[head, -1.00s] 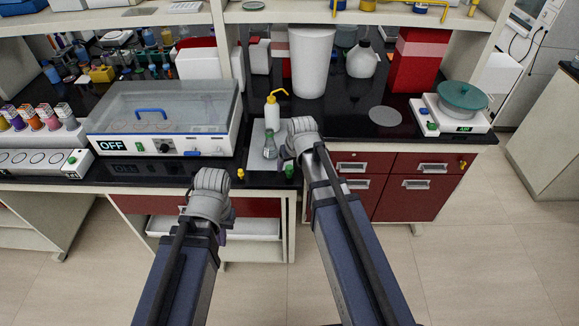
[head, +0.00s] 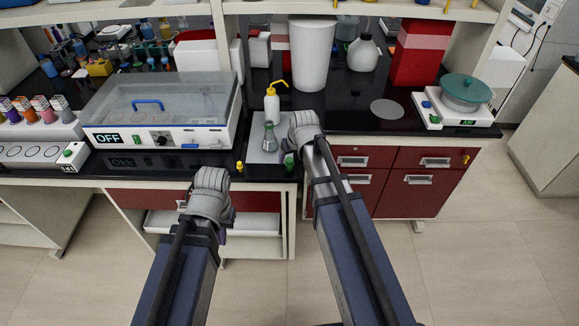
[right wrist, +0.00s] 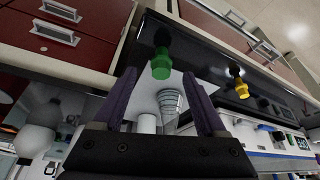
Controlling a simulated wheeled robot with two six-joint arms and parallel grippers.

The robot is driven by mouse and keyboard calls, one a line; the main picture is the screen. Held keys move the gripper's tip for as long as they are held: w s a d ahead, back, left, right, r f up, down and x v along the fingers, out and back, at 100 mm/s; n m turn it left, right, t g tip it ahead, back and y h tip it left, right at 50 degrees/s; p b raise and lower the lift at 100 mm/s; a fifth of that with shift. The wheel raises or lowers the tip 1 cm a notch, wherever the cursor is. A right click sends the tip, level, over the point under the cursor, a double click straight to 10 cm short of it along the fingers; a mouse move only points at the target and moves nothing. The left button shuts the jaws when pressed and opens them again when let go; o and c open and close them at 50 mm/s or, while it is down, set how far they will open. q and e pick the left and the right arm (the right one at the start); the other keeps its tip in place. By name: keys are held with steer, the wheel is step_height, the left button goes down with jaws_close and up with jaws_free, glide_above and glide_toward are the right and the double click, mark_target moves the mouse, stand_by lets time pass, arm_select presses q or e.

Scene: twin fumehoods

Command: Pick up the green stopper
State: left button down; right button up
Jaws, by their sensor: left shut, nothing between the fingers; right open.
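The green stopper (head: 289,160) stands near the front edge of the black counter, just below my right gripper in the head view. In the right wrist view the green stopper (right wrist: 161,65) appears between the two fingertips, near their far ends. My right gripper (right wrist: 157,80) is open, with a dark purple finger on each side of the stopper; I cannot tell whether they touch it. My right gripper (head: 291,147) is seen from behind in the head view. My left gripper (head: 212,180) is shut and empty, low in front of the counter; its fingertips are mostly hidden.
A conical flask (head: 270,138) and a white wash bottle (head: 271,104) stand close behind the stopper. A yellow stopper (head: 239,167) stands to the left, also in the right wrist view (right wrist: 240,88). A lidded shaker box (head: 160,107) is on the left, a balance (head: 457,112) on the right.

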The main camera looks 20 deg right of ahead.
mark_target(290, 161)
steer(key=b+x, duration=0.3)
steer(key=x, duration=0.1)
steer(key=shift+s+a+f, duration=0.1)
jaws_close()
stand_by(0.5)
